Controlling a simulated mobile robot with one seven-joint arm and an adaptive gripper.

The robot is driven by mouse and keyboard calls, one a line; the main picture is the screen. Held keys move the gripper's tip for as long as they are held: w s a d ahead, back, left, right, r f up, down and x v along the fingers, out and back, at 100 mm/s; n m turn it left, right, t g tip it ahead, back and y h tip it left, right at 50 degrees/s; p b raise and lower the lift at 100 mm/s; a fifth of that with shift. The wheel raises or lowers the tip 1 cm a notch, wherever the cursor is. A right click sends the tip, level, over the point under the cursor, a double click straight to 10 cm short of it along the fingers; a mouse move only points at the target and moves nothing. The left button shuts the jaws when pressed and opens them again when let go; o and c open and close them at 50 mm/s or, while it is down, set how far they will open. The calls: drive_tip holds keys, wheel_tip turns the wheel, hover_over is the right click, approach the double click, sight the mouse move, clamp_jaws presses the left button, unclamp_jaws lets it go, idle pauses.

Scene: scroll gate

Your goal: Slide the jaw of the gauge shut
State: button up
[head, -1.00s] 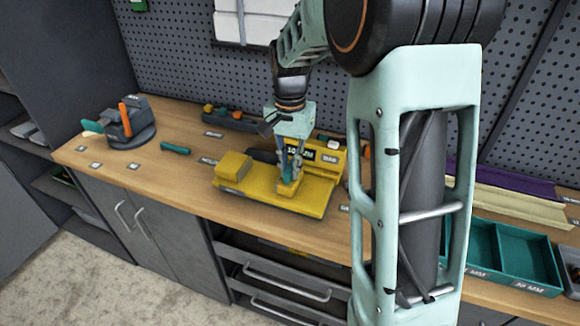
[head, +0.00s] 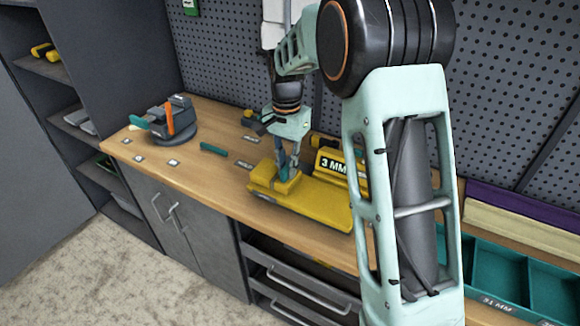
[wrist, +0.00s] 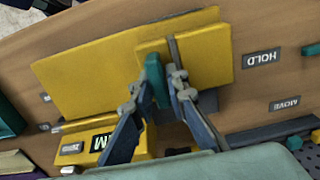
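The yellow gauge (head: 322,204) lies on the wooden bench, and its display (head: 333,167) reads 3 MM. Its end block (head: 262,176) is at the left. The sliding jaw (head: 288,186) is just right of it, with only a narrow dark gap between them. In the wrist view, the end block (wrist: 212,48) and the sliding jaw (wrist: 146,50) look nearly together. My gripper (head: 287,168) comes down from above, its fingers closed around a teal tab (wrist: 155,82) on the sliding jaw. The fingers hide part of the jaw.
A grey clamp-like device (head: 172,118) with an orange handle stands at the left. Teal bins (head: 505,272) are at the right. The bench between the device and gauge is mostly clear.

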sight(286, 165)
drive_tip(key=o, duration=0.4)
drive_tip(key=shift+w+a, duration=0.15)
drive_tip(key=shift+a, duration=0.1)
drive_tip(key=shift+c, duration=0.2)
drive_tip(key=shift+d, duration=0.1)
wheel_tip(286, 165, up, 12)
